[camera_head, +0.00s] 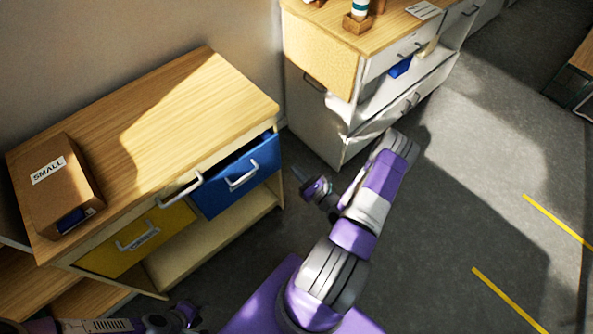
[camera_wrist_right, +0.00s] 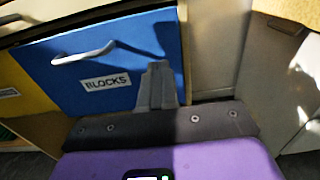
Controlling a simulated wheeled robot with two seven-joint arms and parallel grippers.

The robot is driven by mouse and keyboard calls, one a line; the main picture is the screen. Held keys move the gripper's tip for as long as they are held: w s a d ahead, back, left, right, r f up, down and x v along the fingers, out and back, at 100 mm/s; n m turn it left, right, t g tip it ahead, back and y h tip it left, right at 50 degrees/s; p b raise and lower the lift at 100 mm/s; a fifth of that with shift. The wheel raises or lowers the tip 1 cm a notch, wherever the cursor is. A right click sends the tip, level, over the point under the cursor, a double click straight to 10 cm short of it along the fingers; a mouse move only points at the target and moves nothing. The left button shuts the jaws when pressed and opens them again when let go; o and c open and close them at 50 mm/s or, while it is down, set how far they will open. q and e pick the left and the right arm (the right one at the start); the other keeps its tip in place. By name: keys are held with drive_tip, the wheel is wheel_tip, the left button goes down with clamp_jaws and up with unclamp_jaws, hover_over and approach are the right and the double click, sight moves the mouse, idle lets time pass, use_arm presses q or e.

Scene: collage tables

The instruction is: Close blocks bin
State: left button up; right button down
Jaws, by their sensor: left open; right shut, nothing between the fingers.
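The blocks bin (camera_head: 238,182) is a blue drawer with a metal handle, at the right of the low wooden cabinet in the head view. A dark gap shows above its front, which stands a little out from the cabinet. In the right wrist view its blue front (camera_wrist_right: 130,75) carries a BLOCKS label. My right gripper (camera_head: 310,187) is shut and empty, to the right of the bin. In the wrist view its fingers (camera_wrist_right: 157,85) overlap the right part of the front; contact cannot be told. My left gripper (camera_head: 188,312) is open at the bottom left, below the cabinet.
A yellow bin (camera_head: 138,240) sits left of the blue one. A cardboard box (camera_head: 55,190) marked SMALL stands on the cabinet top (camera_head: 165,115). A second cabinet (camera_head: 320,118) with drawers stands at the back right. Grey floor (camera_head: 455,190) on the right is clear.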

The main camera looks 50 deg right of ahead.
sight(272, 147)
drive_tip(key=w, duration=0.3)
drive_tip(key=w+d+b, duration=0.1)
drive_tip(key=w, duration=0.3)
drive_tip(key=w+b, duration=0.1)
drive_tip(key=w, duration=0.3)
drive_tip(key=shift+d, duration=0.2)
use_arm(q)
wheel_tip(272, 147, down, 2)
drive_tip(key=shift+f, duration=0.25)
